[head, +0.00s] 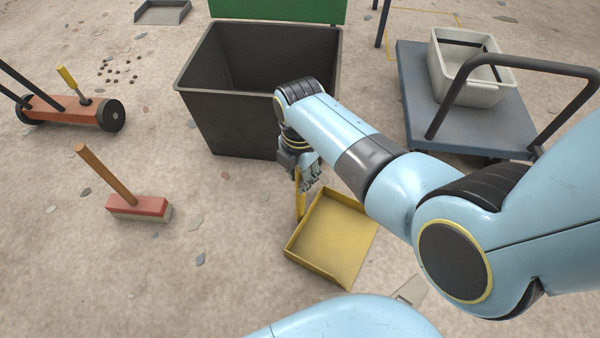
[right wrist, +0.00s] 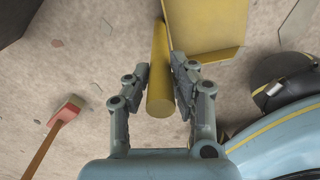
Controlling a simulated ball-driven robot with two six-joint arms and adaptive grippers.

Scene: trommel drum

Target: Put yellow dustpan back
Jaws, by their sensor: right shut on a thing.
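The yellow dustpan (head: 332,240) is a shallow square pan with a raised handle, in front of the dark bin in the head view. It looks to be on or just above the ground; I cannot tell which. My right gripper (head: 303,180) is at its handle. In the right wrist view the fingers of my right gripper (right wrist: 160,95) are on both sides of the round yellow handle (right wrist: 160,100), and part of the dustpan's pan (right wrist: 205,28) shows beyond. The pan's right edge is partly hidden by my arm. My left gripper is not in view.
A dark bin (head: 225,120) with a green lid stands behind the dustpan. A red brush (head: 138,207) with a wooden handle is at left. A blue cart (head: 480,125) with a pale tub (head: 440,75) stands at right. A grey dustpan (head: 162,16) lies at the back left. Ground at lower left is mostly clear.

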